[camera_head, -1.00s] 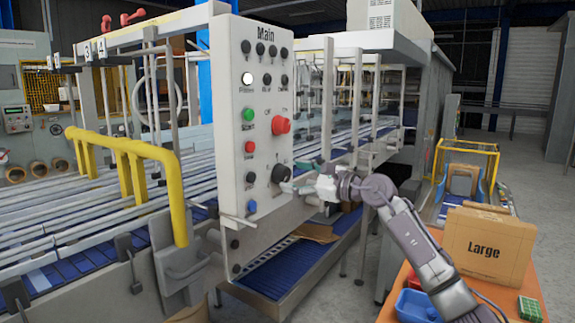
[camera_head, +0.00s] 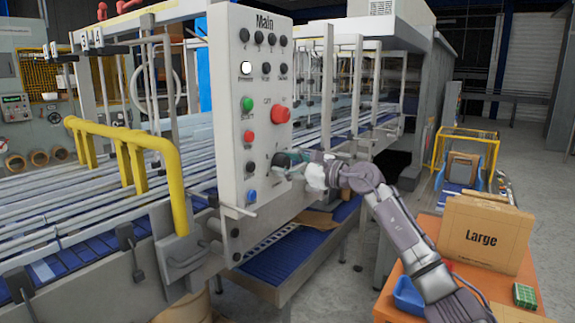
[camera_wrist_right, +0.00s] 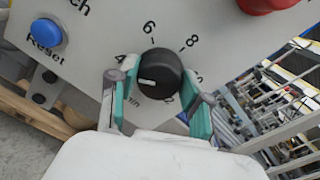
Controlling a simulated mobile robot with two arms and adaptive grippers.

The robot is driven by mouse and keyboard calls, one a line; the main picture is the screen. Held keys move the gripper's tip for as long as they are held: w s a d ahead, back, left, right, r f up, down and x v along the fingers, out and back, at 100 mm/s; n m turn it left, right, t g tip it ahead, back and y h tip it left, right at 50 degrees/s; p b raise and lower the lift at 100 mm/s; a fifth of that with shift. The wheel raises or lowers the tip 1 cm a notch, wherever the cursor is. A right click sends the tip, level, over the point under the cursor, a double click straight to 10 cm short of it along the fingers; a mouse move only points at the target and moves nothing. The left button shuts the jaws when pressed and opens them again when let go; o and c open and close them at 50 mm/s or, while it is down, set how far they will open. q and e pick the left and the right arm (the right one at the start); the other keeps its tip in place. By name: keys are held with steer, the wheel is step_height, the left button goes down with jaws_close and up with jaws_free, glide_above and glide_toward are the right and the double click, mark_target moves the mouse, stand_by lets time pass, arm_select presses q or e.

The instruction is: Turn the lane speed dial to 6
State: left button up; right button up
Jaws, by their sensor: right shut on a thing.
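The lane speed dial is a round black knob (camera_wrist_right: 161,76) on the grey control panel, with 4, 6 and 8 printed around it in the right wrist view. A short white mark shows on the knob's left side, towards the 4 side; its exact reading is hard to tell. My right gripper (camera_wrist_right: 158,98) is shut on the knob, with one teal-padded finger on each side. Some of the scale is hidden by the fingers. In the head view my right gripper (camera_head: 287,160) reaches the panel from the right and largely covers the dial. My left gripper is not in view.
The Main panel (camera_head: 232,130) carries a red knob (camera_head: 280,115), a green button (camera_head: 247,104) and a blue button (camera_head: 251,196); the blue Reset button (camera_wrist_right: 47,32) is left of the dial. A yellow rail (camera_head: 150,142) stands left. A Large box (camera_head: 484,235) sits on the orange table.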

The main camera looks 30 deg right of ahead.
steer(key=shift+m, duration=0.3)
steer(key=m+p, duration=0.1)
steer(key=m, duration=0.1)
steer(key=shift+d+r+m+p, duration=0.1)
steer(key=shift+r+m+p, duration=0.05)
steer(key=shift+m+p, duration=0.25)
steer(key=m+p, duration=0.1)
steer(key=m, duration=0.1)
steer(key=shift+m, duration=0.3)
steer(key=m+p, duration=0.4)
steer(key=m, duration=0.1)
steer(key=shift+w+d+m, duration=0.1)
steer(key=shift+d+m, duration=0.05)
steer(key=shift+m, duration=0.15)
steer(key=o, duration=1.1)
steer(key=shift+o, duration=0.2)
